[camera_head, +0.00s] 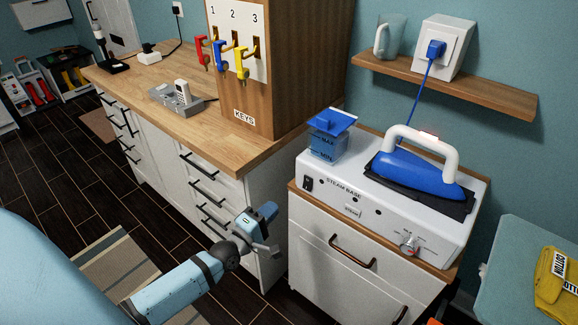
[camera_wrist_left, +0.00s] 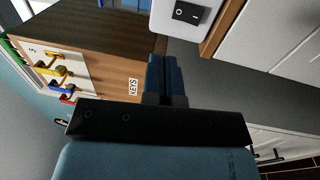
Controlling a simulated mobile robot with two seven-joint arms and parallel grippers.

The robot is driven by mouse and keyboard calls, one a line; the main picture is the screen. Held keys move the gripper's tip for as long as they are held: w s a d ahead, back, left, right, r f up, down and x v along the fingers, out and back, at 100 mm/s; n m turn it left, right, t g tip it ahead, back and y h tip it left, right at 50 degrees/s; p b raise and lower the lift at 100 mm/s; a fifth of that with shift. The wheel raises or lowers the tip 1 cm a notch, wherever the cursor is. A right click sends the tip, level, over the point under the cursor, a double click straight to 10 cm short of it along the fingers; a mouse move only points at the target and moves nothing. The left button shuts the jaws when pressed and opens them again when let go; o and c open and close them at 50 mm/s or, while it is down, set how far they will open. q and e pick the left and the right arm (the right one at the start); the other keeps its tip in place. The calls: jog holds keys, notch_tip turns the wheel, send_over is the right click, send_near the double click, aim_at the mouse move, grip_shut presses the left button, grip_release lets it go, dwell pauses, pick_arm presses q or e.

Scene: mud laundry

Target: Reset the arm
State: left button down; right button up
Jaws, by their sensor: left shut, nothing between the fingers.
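My left arm comes in from the lower left in the head view. Its gripper (camera_head: 268,212) is in front of the white drawers, left of the steam base cabinet. It is shut and empty. In the left wrist view the blue fingers (camera_wrist_left: 165,76) lie together, with the key cabinet behind them to the left and the steam base's switch above right. My right gripper is not in view.
The steam base (camera_head: 350,200) with a blue iron (camera_head: 410,172) and a blue water tank (camera_head: 328,140) stands on a white cabinet (camera_head: 345,275). A wooden key cabinet (camera_head: 290,60) stands on the counter (camera_head: 150,80). Dark floor lies open at left.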

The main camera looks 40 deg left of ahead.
pick_arm(q)
jog(key=s+d+f+m+g+h, duration=0.2)
jog(key=s+d+f+m+g, duration=0.75)
jog(key=s+d+m, duration=0.75)
notch_tip(320, 180, up, 9)
jog(key=m+t+p, duration=0.1)
jog(key=m+p, duration=0.2)
jog(key=p, duration=0.9)
jog(key=shift+s+a, duration=0.15)
jog(key=shift+a, duration=0.2)
